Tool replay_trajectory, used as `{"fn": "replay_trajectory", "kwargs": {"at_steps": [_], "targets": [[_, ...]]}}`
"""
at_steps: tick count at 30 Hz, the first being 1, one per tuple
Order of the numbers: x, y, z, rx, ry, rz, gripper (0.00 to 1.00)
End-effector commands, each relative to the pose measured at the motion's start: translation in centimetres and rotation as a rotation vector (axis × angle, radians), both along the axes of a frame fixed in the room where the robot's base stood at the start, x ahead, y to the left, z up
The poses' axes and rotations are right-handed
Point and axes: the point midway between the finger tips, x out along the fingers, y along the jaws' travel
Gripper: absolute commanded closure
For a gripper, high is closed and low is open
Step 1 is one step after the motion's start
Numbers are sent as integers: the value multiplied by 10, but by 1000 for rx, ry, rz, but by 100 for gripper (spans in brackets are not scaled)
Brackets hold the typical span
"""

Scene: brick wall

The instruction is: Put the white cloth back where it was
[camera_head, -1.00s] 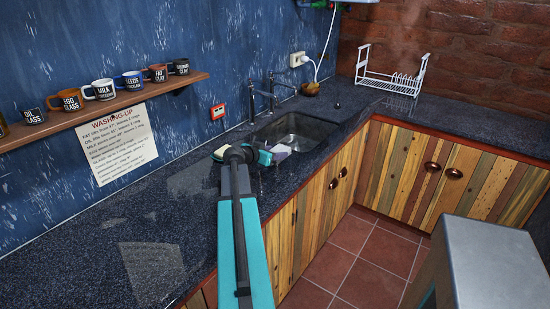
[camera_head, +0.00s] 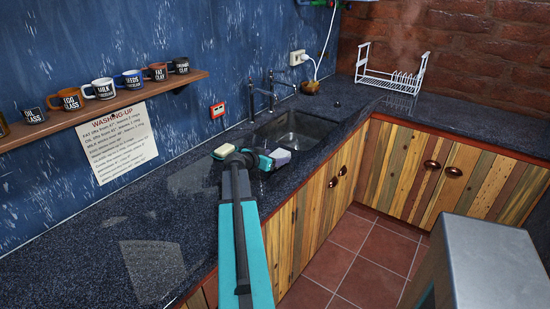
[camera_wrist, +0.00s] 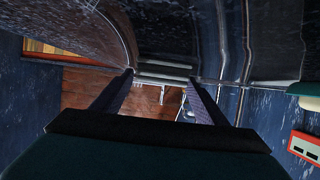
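I cannot make out a white cloth in either view now. My gripper (camera_head: 284,156) is over the counter at the near-left side of the sink (camera_head: 292,130); its teal body ends in pale lavender fingers. In the wrist view my gripper (camera_wrist: 158,78) has its two dark fingers apart, with no object visible between them. My arm covers part of the counter and could hide something small there.
A cream-and-green sponge (camera_head: 223,151) lies on the counter (camera_head: 120,225) left of my gripper. Taps (camera_head: 270,95) stand behind the sink. A white dish rack (camera_head: 392,72) stands in the far corner. Mugs (camera_head: 103,88) line a wall shelf. The front-left counter is clear.

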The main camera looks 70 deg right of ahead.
Motion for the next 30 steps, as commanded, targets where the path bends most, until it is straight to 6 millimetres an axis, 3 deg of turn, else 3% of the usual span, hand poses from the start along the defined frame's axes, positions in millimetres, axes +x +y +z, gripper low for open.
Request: {"fn": "replay_trajectory", "kwargs": {"at_steps": [17, 30], "targets": [[0, 0, 4, 0, 0, 0, 29], [12, 52, 23, -1, -1, 1, 29]]}}
